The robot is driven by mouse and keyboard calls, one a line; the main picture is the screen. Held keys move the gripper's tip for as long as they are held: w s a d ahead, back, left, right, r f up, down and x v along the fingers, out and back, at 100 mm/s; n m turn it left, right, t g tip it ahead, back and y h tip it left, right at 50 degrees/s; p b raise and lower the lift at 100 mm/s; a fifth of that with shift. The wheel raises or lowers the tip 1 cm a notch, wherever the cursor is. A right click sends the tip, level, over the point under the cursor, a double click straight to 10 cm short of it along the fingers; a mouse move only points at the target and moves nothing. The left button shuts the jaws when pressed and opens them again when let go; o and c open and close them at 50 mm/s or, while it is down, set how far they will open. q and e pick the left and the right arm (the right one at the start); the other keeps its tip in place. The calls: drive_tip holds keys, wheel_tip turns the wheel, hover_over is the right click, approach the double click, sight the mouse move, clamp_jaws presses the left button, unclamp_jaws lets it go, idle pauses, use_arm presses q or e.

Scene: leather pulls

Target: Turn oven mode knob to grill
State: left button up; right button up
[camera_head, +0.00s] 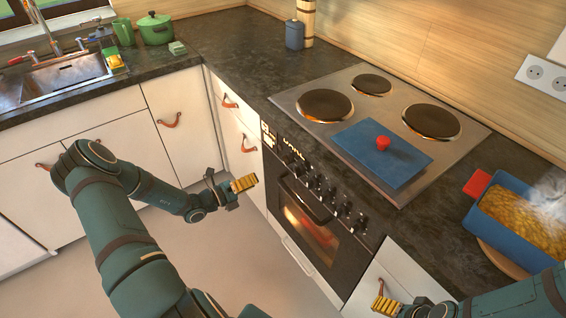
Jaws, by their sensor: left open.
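The built-in oven (312,226) has a black front below the cooktop, with a lit interior behind its door glass. A row of several dark knobs (321,184) runs along its control panel. The mode knob cannot be told from the others, and the knob markings are too small to read. My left gripper (246,183), with yellow ribbed fingers, is open and empty in front of the oven's left side, apart from the knobs. My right gripper (383,305) is at the bottom edge, near the cabinet right of the oven; whether it is open is unclear.
A bar handle (305,201) crosses the oven door. The cooktop (306,75) carries a blue lid (383,153) with a red knob. A steaming blue dish (522,215) stands on the right counter. White cabinets with leather pulls (169,120) flank the oven. The floor in front is clear.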

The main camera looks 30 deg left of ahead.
sight(287, 160)
use_arm(q)
drive_tip(key=a+b+x, duration=0.1)
drive_tip(key=b+x, duration=0.1)
drive_tip(key=x, duration=1.1)
drive_tip(key=shift+w+r+b, duration=0.3)
drive_tip(key=shift+w+b, duration=0.05)
drive_tip(key=shift+w, duration=0.05)
clamp_jaws()
